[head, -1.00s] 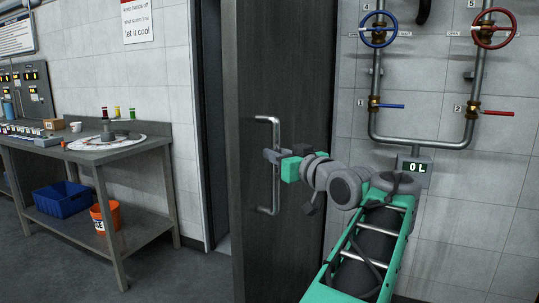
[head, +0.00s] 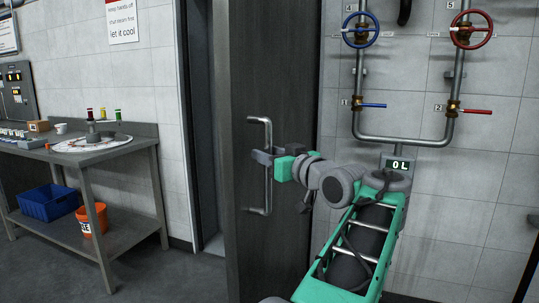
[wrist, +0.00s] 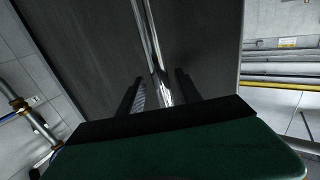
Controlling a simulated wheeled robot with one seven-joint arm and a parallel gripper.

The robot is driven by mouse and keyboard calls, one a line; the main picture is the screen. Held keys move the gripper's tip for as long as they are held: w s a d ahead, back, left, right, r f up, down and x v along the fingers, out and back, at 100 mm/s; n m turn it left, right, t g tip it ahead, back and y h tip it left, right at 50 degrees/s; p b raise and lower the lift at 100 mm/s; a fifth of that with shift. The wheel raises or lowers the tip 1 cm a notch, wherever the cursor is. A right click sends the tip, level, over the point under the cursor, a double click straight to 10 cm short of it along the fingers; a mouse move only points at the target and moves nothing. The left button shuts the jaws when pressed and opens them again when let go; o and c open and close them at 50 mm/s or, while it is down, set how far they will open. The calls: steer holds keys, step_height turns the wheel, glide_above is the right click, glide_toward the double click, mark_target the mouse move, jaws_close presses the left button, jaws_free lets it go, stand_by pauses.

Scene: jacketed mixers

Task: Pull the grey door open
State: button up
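The grey door (head: 285,225) stands ajar, with a narrow dark gap along its left edge. A vertical metal bar handle (head: 267,195) is fixed to its face. My gripper (head: 262,157) is at the upper part of this handle. In the wrist view the bar (wrist: 149,45) passes between the two fingers of my gripper (wrist: 160,85). A gap shows on each side of the bar, so the fingers look open around it. The door (wrist: 210,45) fills the middle of that view. The lower part of the bar is hidden there behind the gripper body.
Pipes with a blue wheel (head: 360,30), a red wheel (head: 471,30) and small levers are on the wall at right. A metal bench (head: 120,150) stands at left, with a blue crate (head: 48,203) and an orange bucket (head: 88,221) below. Floor is clear between bench and door.

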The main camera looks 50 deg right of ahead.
steer(key=v, duration=0.7)
steer(key=shift+s, duration=0.4)
steer(key=shift+a, duration=0.1)
